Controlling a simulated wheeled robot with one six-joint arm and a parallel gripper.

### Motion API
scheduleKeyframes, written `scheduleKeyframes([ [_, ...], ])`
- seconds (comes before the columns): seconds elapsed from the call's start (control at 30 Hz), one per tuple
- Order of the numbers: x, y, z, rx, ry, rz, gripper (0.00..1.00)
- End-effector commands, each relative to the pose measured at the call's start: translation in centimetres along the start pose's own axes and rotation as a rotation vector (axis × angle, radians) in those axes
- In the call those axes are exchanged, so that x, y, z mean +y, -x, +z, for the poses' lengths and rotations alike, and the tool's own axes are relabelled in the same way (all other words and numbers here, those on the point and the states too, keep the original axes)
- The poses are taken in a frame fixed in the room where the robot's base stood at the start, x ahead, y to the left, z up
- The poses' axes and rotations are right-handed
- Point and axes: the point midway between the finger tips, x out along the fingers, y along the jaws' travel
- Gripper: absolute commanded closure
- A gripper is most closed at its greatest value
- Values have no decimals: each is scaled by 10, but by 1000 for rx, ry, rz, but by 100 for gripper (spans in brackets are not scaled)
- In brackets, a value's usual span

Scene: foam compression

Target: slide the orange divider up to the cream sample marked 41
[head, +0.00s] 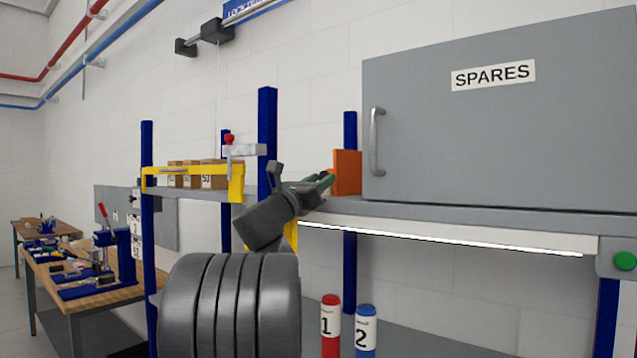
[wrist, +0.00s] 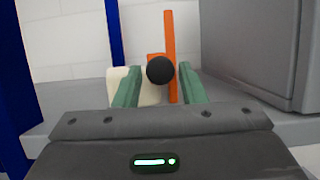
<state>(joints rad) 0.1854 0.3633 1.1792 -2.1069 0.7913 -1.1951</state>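The orange divider (wrist: 169,35) stands upright on the grey shelf in the wrist view, edge-on, with a round black knob (wrist: 160,70) facing me. In the head view the divider (head: 347,172) is just left of the grey cabinet. A cream block (wrist: 118,78) sits left of the divider, partly hidden by my left finger; no number is readable on it. My gripper (wrist: 161,82) is open, with green fingers to the left and right of the knob and gaps showing. The head view also shows my gripper (head: 324,183) in front of the divider.
The grey SPARES cabinet (head: 480,140) stands close on the right of the divider. Blue posts (head: 267,125) rise to the left. A yellow-edged shelf with several brown boxes (head: 200,173) is farther left. Red and blue cylinders (head: 330,335) stand below.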

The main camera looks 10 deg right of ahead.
Motion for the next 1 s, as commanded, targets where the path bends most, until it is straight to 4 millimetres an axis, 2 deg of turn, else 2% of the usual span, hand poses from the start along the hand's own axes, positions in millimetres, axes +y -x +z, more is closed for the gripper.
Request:
scheduleKeyframes([
  [0.17,1,24,-3,0,-1,3,63],
  [0.4,1,81,-3,0,-2,5,63],
  [0.6,0,118,-2,0,-2,3,63],
  [0.8,0,135,-1,0,-1,1,63],
  [1.0,0,136,0,0,-1,0,63],
])
